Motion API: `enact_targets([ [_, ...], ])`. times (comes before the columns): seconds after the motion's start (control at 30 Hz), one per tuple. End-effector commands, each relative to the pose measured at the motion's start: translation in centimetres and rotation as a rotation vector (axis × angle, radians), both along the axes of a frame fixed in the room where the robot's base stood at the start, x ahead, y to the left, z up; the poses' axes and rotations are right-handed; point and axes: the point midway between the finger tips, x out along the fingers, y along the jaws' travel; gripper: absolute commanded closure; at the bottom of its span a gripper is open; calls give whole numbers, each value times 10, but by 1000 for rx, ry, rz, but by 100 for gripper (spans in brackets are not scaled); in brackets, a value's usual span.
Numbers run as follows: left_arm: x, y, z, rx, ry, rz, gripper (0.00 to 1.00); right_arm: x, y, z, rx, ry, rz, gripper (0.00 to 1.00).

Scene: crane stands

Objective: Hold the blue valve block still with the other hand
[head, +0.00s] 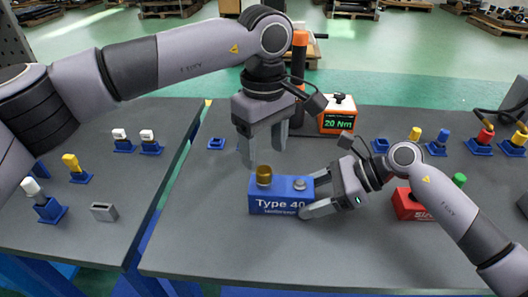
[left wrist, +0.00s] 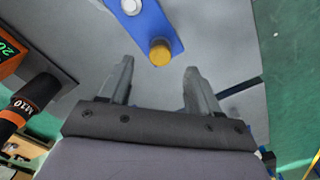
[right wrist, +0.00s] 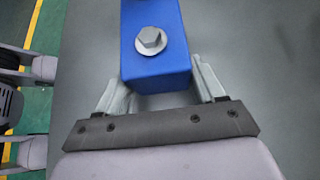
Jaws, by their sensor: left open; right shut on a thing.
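The blue valve block (head: 281,195), lettered "Type 40", lies on the grey table. A brass cap (head: 264,175) is on its left end and a grey hex bolt (head: 299,184) on its right end. My right gripper (head: 312,197) is shut on the block's right end; the right wrist view shows its fingers on either side of the block (right wrist: 155,62). My left gripper (head: 267,147) is open and empty, pointing down above and behind the brass cap. In the left wrist view the brass cap (left wrist: 160,52) lies ahead of the open fingers (left wrist: 156,82).
An orange-topped tool (head: 300,50) stands behind, beside a display reading "20 Nm" (head: 338,116). A red block (head: 408,205) lies right of my right gripper. Several coloured fittings on blue bases (head: 479,146) stand at the right and left. The table front is clear.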

Motion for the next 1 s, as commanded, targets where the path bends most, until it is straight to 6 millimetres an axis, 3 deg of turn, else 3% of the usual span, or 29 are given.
enact_targets([
  [0.37, 0, 0, 6, 0, 0, 0, 38, 0, 0, 0, 1, -1, 1, 73],
  [0.47, 0, 0, 19, 0, -1, 0, 38, 0, 0, 0, 1, -1, 1, 73],
  [0.8, 0, -1, 89, 0, -1, 0, 38, 0, 0, 0, 1, 0, 0, 73],
  [1.0, 0, -1, 115, -1, -1, 0, 38, 0, 0, 0, 1, -1, 1, 73],
])
